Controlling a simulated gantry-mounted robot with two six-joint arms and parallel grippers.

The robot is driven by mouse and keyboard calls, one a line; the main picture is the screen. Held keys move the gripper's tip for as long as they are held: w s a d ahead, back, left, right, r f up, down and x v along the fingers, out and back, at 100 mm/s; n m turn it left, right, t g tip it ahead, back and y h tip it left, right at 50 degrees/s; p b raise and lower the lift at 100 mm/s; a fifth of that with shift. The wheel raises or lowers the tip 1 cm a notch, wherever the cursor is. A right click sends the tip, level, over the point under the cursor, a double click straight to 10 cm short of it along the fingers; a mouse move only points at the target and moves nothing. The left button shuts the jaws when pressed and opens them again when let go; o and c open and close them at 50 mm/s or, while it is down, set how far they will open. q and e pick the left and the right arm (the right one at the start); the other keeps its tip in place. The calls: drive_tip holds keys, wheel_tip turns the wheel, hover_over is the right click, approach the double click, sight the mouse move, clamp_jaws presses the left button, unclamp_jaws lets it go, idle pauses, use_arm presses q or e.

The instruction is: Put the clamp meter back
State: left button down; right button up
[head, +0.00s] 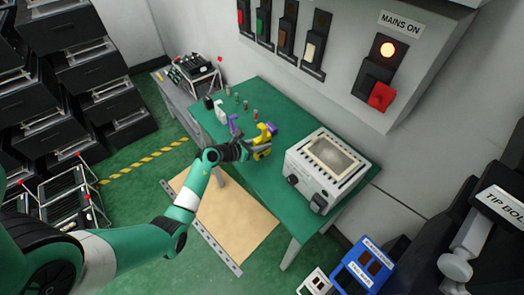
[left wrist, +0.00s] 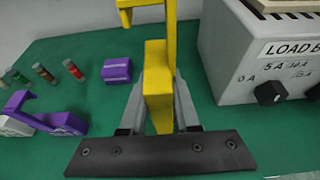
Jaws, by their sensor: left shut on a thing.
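A yellow tool (head: 262,141), which I take to be the clamp meter, is at the green bench, left of the load box. My left gripper (head: 248,149) is shut on it. In the left wrist view the yellow body (left wrist: 157,75) stands between the two grey fingers, with a hooked yellow part at the top edge of the picture. I cannot tell whether it touches the bench top. My right gripper is not in view.
The load box (head: 328,168) stands close on the right. A purple block (left wrist: 117,70), a purple and white piece (left wrist: 45,125) and several small cylinders (left wrist: 75,70) lie to the left. The green bench (head: 262,95) backs onto a wall with a mains panel (head: 350,60).

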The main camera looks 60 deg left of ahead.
use_arm(q)
wheel_tip(320, 180, down, 3)
drive_tip(key=shift+a+f+b, duration=0.1)
drive_tip(key=shift+f+b, duration=0.05)
drive_tip(key=shift+b, duration=0.55)
drive_tip(key=shift+f, duration=0.1)
drive_tip(key=c, duration=0.6)
unclamp_jaws()
drive_tip(key=shift+c, duration=0.2)
drive_tip(key=shift+s+r, duration=0.1)
drive_tip(key=shift+r, duration=0.15)
drive_tip(key=p+v, duration=0.4)
drive_tip(key=v, duration=0.7)
drive_tip(key=shift+s, duration=0.35)
drive_tip(key=shift+r, duration=0.1)
